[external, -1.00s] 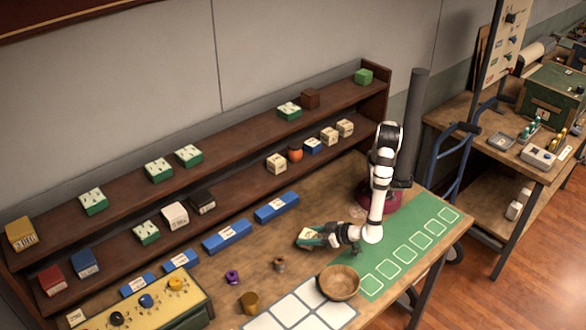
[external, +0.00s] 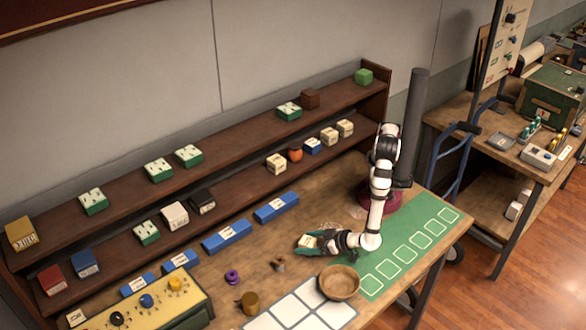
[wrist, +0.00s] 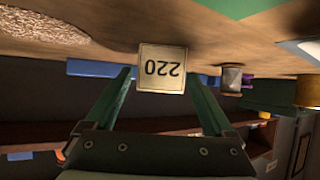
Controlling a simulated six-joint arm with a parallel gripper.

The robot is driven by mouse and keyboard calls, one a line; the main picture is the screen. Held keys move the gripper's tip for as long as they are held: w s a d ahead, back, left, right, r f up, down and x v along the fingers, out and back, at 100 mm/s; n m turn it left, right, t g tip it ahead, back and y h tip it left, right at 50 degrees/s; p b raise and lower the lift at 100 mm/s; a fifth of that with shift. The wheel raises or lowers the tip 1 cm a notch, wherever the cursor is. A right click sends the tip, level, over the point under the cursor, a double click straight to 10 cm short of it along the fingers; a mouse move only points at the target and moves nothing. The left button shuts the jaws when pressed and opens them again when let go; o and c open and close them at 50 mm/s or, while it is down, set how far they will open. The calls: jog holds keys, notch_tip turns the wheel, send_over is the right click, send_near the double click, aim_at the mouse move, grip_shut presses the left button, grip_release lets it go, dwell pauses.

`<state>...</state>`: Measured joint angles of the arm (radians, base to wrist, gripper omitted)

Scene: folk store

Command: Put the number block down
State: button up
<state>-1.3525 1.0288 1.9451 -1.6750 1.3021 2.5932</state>
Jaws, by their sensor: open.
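The number block (wrist: 162,68) is cream with "220" on its face, which reads upside down in the wrist view. In the external view the block (external: 307,240) is a small pale shape at my gripper (external: 312,242), low over the wooden table. In the wrist view my gripper (wrist: 160,80) is open, with one green finger on each side of the block and a gap beside each. The block appears to rest on the table, which shows at the top of that picture; its contact edge is hard to make out.
A wooden bowl (external: 340,282) stands near my gripper, by the white squares (external: 290,312) and the green mat (external: 420,240). A spool (external: 278,264), a purple ring (external: 232,277) and a brass cup (external: 249,302) stand to the left. Blue labelled bars (external: 227,236) line the shelf's foot.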

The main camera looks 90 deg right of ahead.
jog(key=v, duration=1.2)
jog(key=w+d+r+m+g+h, duration=0.1)
jog(key=w+d+r+g+h, duration=0.2)
jog(key=d, duration=0.5)
jog(key=w+d+r+m+g, duration=0.1)
jog(key=w+d+r+g, duration=0.2)
jog(key=d+r+g, duration=0.4)
jog(key=s+d+r+n+g+y, duration=0.1)
jog(key=s+d+r+y, duration=0.4)
jog(key=s+d+y, duration=0.4)
jog(key=d, duration=0.3)
jog(key=shift+g, duration=0.3)
